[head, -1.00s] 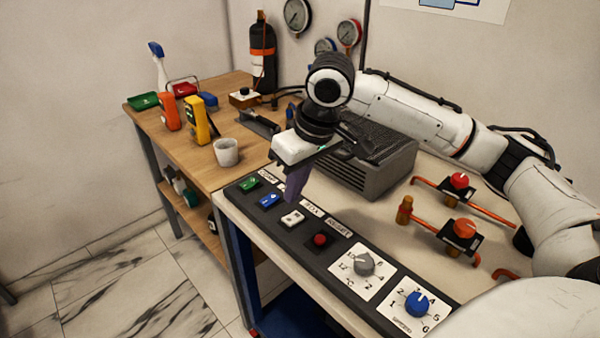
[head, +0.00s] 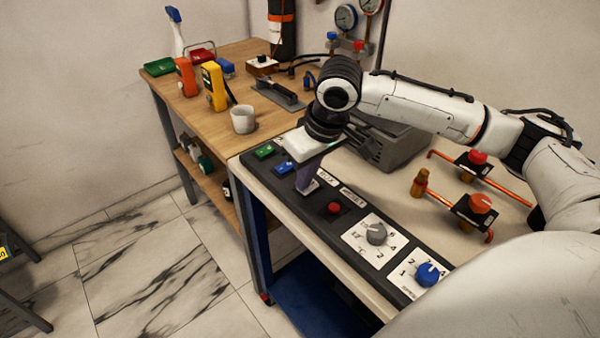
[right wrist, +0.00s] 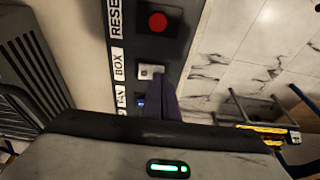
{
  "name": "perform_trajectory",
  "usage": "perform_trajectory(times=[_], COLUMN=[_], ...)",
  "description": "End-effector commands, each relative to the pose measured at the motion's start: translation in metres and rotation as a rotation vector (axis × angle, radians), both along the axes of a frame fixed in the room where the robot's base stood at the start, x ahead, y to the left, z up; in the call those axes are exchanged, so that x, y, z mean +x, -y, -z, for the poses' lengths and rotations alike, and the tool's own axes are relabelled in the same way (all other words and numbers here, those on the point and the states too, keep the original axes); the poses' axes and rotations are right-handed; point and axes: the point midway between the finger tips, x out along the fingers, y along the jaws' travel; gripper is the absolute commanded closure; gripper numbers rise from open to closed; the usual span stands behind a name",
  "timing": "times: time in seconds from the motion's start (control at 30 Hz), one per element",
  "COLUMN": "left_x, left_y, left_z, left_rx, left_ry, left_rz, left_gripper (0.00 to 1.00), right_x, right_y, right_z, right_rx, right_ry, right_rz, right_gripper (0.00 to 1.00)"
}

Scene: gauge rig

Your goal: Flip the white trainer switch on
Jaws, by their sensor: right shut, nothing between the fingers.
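The white trainer switch (head: 313,186) is on the dark control panel (head: 328,226), between the blue switch (head: 284,167) and the red button (head: 334,208). In the right wrist view, the white switch (right wrist: 150,72) sits by the BOX label. My right gripper (head: 305,187) is shut and empty, its purple fingers pointing down at the white switch and hiding part of it. In the right wrist view the fingers (right wrist: 170,84) reach to the switch's right edge. I cannot tell whether they touch it, nor which way its rocker is tipped. My left gripper is not in view.
A green switch (head: 264,151) lies at the panel's far end. Grey (head: 376,233) and blue (head: 428,274) knobs stand at the near end. A grey ribbed box (head: 390,145) is behind the gripper. A cup (head: 243,119) stands on the wooden table.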

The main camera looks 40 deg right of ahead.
Motion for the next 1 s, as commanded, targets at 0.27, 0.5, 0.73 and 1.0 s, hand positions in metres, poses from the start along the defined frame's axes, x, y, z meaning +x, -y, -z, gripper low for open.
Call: perform_trajectory(times=[0.27, 0.5, 0.73, 1.0], left_x=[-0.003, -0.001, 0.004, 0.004], left_y=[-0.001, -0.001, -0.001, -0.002], left_z=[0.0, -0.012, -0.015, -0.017], left_rx=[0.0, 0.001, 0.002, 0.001], left_ry=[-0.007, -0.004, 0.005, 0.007], left_rz=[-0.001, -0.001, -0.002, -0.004], left_gripper=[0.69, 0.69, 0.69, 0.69], right_x=[0.0, 0.0, 0.001, 0.001], right_y=[0.003, 0.013, 0.016, 0.016], right_z=[-0.001, -0.005, -0.003, -0.006], right_rx=[0.0, -0.001, 0.001, 0.0], right_ry=[-0.001, -0.002, -0.001, 0.0], right_rz=[0.003, 0.002, 0.002, 0.001], right_gripper=[1.0, 1.0, 1.0, 1.0])
